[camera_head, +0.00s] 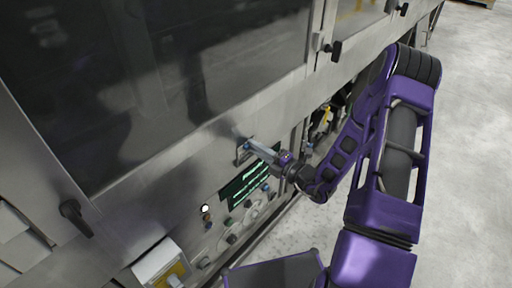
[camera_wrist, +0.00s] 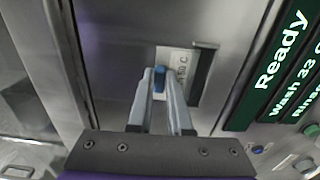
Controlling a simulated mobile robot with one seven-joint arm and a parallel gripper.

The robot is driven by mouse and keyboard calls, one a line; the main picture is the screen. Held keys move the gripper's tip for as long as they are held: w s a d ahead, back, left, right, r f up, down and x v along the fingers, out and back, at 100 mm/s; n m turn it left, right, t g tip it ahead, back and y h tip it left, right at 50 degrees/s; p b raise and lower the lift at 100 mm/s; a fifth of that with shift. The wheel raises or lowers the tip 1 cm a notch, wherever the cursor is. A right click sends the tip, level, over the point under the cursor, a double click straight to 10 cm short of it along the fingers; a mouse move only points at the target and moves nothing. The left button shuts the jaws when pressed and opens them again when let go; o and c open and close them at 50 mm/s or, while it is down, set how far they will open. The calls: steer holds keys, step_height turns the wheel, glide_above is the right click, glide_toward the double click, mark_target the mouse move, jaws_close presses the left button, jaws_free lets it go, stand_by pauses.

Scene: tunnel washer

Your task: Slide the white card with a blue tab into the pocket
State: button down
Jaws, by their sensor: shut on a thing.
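My gripper (camera_wrist: 160,82) is shut on the blue tab (camera_wrist: 159,76) of the white card in the wrist view. The white card (camera_wrist: 179,60) lies beyond the fingertips, with some dark print on its face. A pocket with a dark right edge (camera_wrist: 204,74) is on the metal panel around the card's right side. The card appears at or in the pocket; how deep it sits I cannot tell. In the head view my gripper (camera_head: 249,145) reaches the panel at the small pocket (camera_head: 241,156), and the fingers hide most of the card.
A large dark window (camera_head: 150,80) fills the machine front above. A white-and-yellow box (camera_head: 160,263) juts out at lower left. Open floor (camera_head: 470,150) lies right.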

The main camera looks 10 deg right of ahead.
steer(key=shift+f, duration=0.25)
steer(key=shift+f, duration=0.5)
stand_by(0.4)
stand_by(0.4)
steer(key=c, duration=0.8)
jaws_free()
steer(key=shift+o, duration=0.2)
steer(key=shift+s+d+f, duration=0.1)
steer(key=shift+s, duration=0.05)
steer(key=p+v, duration=0.1)
steer(key=v, duration=1.6)
steer(key=shift+r, duration=0.25)
